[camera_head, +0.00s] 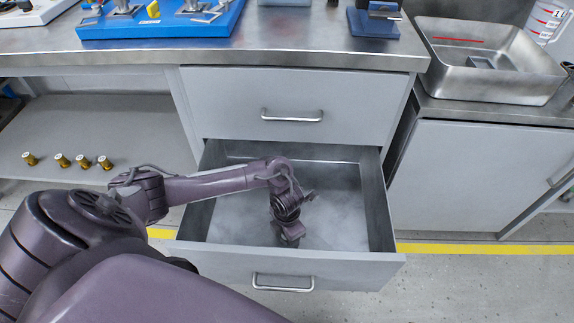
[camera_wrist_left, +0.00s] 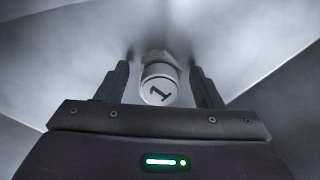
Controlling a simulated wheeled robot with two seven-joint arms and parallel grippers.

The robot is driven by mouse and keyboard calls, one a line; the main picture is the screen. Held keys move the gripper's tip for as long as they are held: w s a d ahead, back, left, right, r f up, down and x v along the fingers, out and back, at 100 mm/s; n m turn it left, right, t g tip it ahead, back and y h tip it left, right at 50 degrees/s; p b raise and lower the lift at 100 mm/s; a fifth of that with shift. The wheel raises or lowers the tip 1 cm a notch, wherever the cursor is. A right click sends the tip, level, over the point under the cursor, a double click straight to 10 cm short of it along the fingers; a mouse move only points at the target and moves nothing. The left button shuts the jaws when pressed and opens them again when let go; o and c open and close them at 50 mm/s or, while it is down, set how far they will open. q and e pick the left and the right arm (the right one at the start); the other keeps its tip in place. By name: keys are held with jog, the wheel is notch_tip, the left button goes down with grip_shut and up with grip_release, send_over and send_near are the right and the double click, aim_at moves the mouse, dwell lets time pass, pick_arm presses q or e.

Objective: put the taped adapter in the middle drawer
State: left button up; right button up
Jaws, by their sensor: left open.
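An open grey drawer (camera_head: 340,258) is pulled out below a closed upper drawer (camera_head: 290,90); no lower drawer shows. My left gripper (camera_head: 291,238) points down inside the open drawer and is open. In the left wrist view, a pale cylindrical adapter (camera_wrist_left: 159,84) marked "1" is between its two fingers, with gaps on both sides. The adapter appears at or near the drawer floor; exact contact is unclear. Its colour looks washed out and no tape can be made out. In the head view the gripper hides it. My right gripper is not in view.
Several brass fittings (camera_head: 82,161) stand on the shelf at left. The steel counter (camera_head: 300,54) above holds a blue board (camera_head: 160,28) and a blue block (camera_head: 373,22). A steel basin (camera_head: 490,75) stands at right. The drawer floor around the gripper looks empty.

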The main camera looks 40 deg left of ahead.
pick_arm(q)
notch_tip(320, 180, up, 10)
jog(key=p, duration=0.3)
jog(key=shift+r, duration=0.2)
jog(key=shift+r+p, duration=0.3)
jog(key=shift+r, duration=0.35)
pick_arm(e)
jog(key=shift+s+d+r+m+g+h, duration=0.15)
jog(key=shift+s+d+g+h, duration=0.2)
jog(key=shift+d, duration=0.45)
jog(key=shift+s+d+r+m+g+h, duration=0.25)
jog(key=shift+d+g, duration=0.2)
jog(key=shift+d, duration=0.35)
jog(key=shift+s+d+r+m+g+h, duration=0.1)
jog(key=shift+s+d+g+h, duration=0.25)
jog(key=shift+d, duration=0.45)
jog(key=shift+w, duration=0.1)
